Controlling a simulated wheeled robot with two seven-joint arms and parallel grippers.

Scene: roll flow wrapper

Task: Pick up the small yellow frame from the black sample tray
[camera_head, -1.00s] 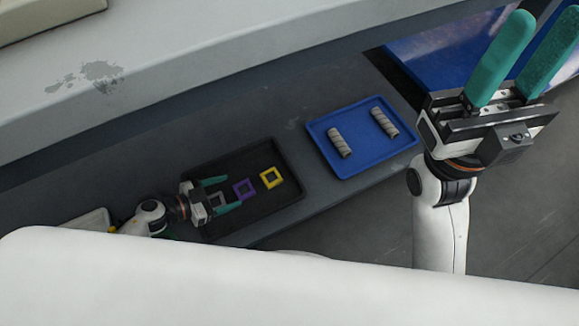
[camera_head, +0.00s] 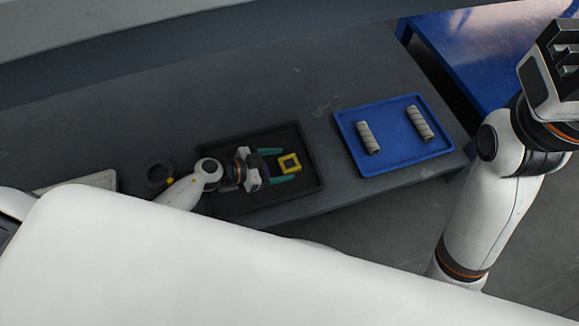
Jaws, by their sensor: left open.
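The small yellow frame (camera_head: 289,163) lies on the right half of the black sample tray (camera_head: 312,184). My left gripper (camera_head: 286,165) reaches in from the left, low over the tray. It is open, with one teal finger on the far side of the yellow frame and the other on the near side. I cannot tell if the fingers touch the frame. The gripper and wrist hide the tray's middle. My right gripper (camera_head: 556,68) is at the top right edge, with its fingers out of view.
A blue tray (camera_head: 395,150) with two grey striped rolls (camera_head: 369,137) stands right of the black tray on the grey bench (camera_head: 200,98). A dark round object (camera_head: 158,175) and a pale box (camera_head: 85,183) lie to the left. A blue surface (camera_head: 490,45) is at the back right.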

